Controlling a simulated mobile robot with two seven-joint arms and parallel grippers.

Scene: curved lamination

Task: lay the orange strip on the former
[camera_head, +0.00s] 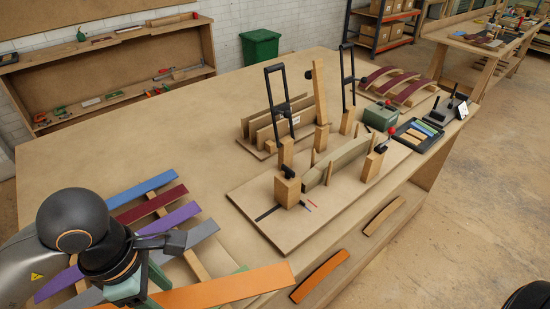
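The orange strip (220,289) stretches across the bottom of the head view, large and apparently raised above the table. My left gripper (150,288) is at the bottom left and appears shut on the strip, though the fingertips are partly hidden. The former (345,163) is a pale curved block on a base board (255,218) to the right of and beyond the strip. Upright wooden posts and black-handled clamps stand around it. The strip is apart from the former. My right gripper is not in view.
Blue (140,187), maroon (150,204) and purple (170,218) strips lie on wooden bearers at left. Another orange piece (320,277) is on the bench's front side. A green box (380,116) and a black tray (417,134) stand right of the former. The table's back left is clear.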

